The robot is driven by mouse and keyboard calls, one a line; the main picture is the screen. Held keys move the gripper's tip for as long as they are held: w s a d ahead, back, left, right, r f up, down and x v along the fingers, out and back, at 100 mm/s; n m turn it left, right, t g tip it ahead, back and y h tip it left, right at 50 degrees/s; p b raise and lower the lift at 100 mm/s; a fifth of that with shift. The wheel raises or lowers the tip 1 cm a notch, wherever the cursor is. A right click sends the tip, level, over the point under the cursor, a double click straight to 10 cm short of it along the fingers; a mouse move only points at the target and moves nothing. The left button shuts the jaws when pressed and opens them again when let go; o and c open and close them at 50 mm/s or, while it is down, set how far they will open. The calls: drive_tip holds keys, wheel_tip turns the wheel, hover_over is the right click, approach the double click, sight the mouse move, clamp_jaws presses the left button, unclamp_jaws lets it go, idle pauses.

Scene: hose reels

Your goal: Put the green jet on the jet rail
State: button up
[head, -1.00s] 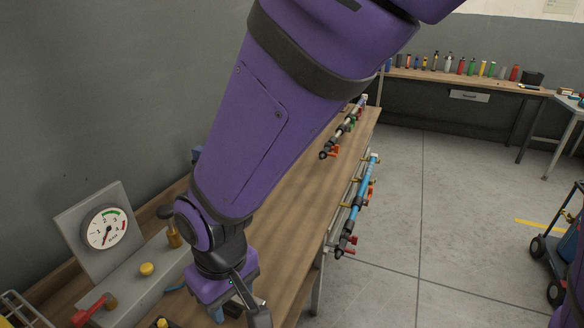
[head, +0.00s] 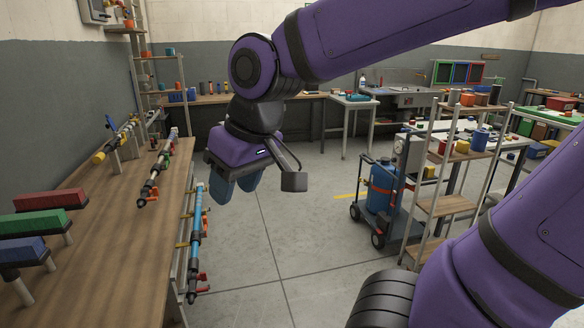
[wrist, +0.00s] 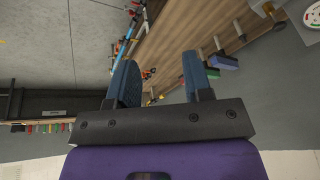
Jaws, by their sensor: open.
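My gripper (head: 236,195) is open and empty, in the air over the floor just right of the workbench. Its two blue fingers also show in the wrist view (wrist: 160,65), with nothing between them. A row of small coloured pieces (wrist: 40,127) lies on the far bench in the wrist view, too small to tell apart; the row (head: 212,88) also shows in the head view, partly hidden by my arm. No rail is clearly marked as the jet rail.
A bottle cart (head: 382,190) and shelf rack (head: 445,205) stand right; floor between is clear.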

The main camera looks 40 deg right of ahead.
drive_tip(key=s+d+r+m+t+h, duration=0.1)
drive_tip(key=s+d+r+m+h, duration=0.1)
drive_tip(key=s+d, duration=0.3)
drive_tip(key=shift+s+d+r, duration=0.15)
drive_tip(key=shift+s+d, duration=0.25)
drive_tip(key=shift+d, duration=0.5)
